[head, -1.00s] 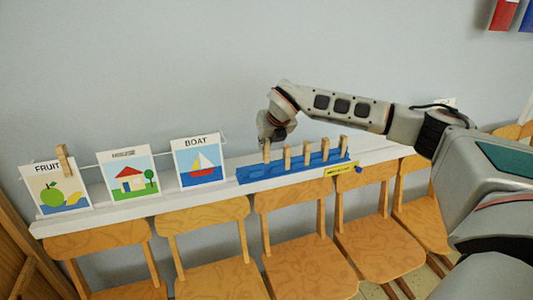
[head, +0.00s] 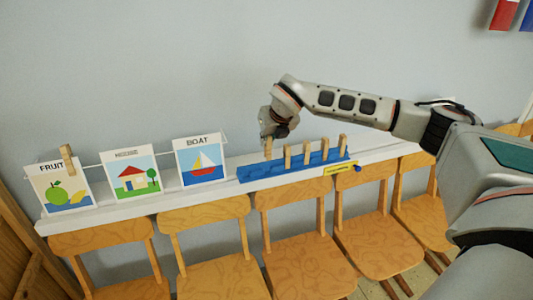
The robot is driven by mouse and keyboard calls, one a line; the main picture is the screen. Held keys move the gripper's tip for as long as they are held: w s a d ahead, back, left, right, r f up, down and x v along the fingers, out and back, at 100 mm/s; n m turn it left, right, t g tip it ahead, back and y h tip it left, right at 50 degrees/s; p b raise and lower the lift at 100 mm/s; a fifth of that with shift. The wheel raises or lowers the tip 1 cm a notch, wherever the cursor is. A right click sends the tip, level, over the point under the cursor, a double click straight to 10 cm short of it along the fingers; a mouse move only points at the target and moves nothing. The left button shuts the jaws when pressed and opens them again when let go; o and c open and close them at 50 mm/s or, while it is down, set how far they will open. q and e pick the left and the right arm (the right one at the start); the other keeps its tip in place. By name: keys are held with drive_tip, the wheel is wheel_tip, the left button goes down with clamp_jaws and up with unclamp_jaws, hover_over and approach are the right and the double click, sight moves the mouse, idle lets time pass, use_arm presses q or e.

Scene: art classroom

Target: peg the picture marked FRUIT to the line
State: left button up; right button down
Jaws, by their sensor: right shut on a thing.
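The FRUIT picture (head: 48,198) stands at the far left by the thin line (head: 91,163). It shows a green apple and a yellow shape, and a wooden peg (head: 67,158) sits at its top right corner. My right gripper (head: 268,138) is at the leftmost peg (head: 268,149) of the blue peg rack (head: 262,172), shut on that peg, which is upright. I cannot tell whether the peg's lower end is clear of the rack. My left gripper is not in view.
The HOUSE picture (head: 118,187) and BOAT picture (head: 185,168) stand along the white ledge (head: 108,215). Several pegs stand in the rack to the right, with a yellow label (head: 341,169) in front. Wooden chairs (head: 210,225) line the ledge's front.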

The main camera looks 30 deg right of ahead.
sight(269, 146)
drive_tip(key=shift+s+a+r+p, duration=0.15)
drive_tip(key=shift+s+a+p, duration=0.05)
drive_tip(key=shift+s, duration=0.6)
drive_tip(key=shift+s+a+r+p, duration=0.15)
drive_tip(key=shift+s+a+p, duration=0.05)
drive_tip(key=shift+s, duration=0.6)
